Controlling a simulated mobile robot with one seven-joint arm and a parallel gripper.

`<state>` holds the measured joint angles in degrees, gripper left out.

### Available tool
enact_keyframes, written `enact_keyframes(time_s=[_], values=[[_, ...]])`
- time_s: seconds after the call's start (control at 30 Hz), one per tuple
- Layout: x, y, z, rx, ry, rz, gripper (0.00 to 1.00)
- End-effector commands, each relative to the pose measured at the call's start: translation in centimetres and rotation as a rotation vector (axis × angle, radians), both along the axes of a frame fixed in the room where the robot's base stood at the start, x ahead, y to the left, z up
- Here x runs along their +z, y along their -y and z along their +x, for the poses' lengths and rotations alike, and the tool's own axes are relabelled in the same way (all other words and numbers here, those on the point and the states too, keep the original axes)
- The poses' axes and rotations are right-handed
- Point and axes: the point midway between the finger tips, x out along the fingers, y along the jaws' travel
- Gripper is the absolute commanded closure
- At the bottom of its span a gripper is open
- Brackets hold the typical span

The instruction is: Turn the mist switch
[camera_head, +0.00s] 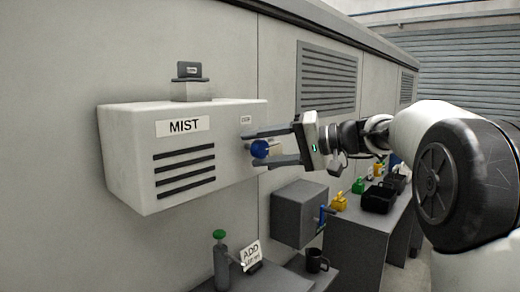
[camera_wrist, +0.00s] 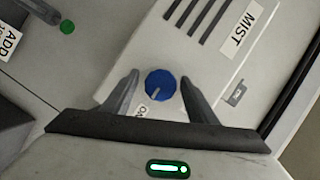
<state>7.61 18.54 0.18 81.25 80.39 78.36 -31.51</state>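The mist switch is a round blue knob (camera_head: 260,149) on the right end face of a white wall box labelled MIST (camera_head: 184,127). My gripper (camera_head: 258,148) is level with the knob, with its two fingers apart above and below it in the head view. In the wrist view the blue knob (camera_wrist: 160,83) lies between the open fingertips (camera_wrist: 160,88), with a visible gap on each side. A pale pointer line shows on the knob. A small white label beside it is partly hidden by the left finger.
A small dark device (camera_head: 190,70) stands on top of the box. Below are a green-topped bottle (camera_head: 220,258), an ADD sign (camera_head: 250,255), a black mug (camera_head: 316,261) and a grey wall box (camera_head: 298,214). A bench farther right holds yellow items and a black tray (camera_head: 380,197).

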Motion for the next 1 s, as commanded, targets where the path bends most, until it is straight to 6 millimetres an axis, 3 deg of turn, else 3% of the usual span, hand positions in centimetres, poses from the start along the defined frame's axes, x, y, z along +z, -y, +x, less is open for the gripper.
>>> enact_keyframes(time_s=[0.27, 0.43, 1.0], values=[[0.0, 0.0, 0.0, 0.000, 0.001, 0.000, 0.48], [0.3, 1.4, -0.4, -0.001, 0.001, -0.001, 0.48], [2.9, 13.6, -4.2, -0.003, 0.000, -0.001, 0.48]])
